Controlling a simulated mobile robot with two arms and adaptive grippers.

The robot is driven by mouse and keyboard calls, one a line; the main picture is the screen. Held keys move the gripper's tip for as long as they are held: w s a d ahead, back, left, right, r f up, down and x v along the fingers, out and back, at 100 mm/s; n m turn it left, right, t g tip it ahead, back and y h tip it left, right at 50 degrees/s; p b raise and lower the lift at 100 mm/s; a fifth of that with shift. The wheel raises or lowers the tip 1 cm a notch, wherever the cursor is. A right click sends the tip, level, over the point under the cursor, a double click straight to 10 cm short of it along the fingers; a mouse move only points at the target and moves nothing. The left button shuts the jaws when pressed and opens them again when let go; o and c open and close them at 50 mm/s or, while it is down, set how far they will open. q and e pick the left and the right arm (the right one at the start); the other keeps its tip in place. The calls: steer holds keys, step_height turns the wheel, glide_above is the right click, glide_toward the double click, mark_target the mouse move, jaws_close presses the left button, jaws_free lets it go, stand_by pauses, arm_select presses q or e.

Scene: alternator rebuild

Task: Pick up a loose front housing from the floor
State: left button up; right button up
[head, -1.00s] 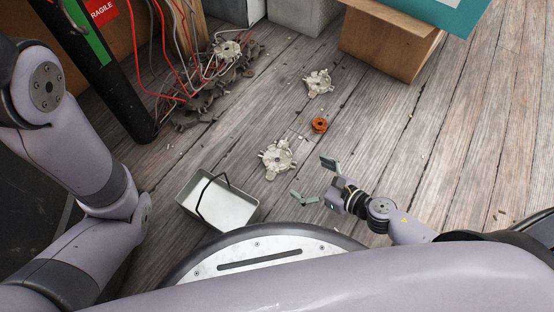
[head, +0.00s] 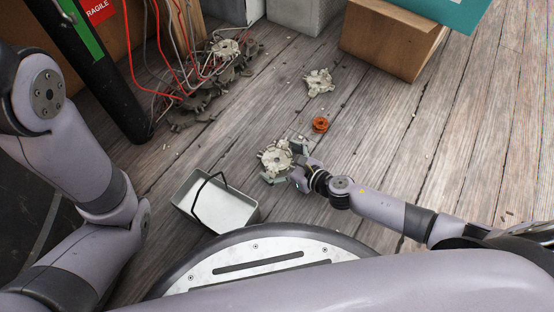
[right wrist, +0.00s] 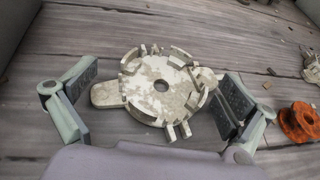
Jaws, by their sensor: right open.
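A loose front housing (head: 275,158), pale and worn with a centre hole and lugs, lies on the wooden floor beyond the metal tray. My right gripper (head: 286,161) is at its right side, fingers open. In the right wrist view the housing (right wrist: 160,86) lies between the two open fingers (right wrist: 160,104), with its right lugs close to the right finger; whether they touch I cannot tell. A second housing (head: 319,82) lies farther back on the floor. A third (head: 226,48) sits among wires and grey parts. My left gripper is not in view.
An orange-red ring part (head: 320,124) lies right of the near housing, also in the right wrist view (right wrist: 300,122). A handled metal tray (head: 236,218) stands nearby. Red and white wires hang over grey parts (head: 190,115). A cardboard box (head: 390,45) stands behind. Floor at right is mostly clear.

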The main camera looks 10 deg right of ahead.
steer(key=shift+c, duration=0.4)
steer(key=c, duration=1.5)
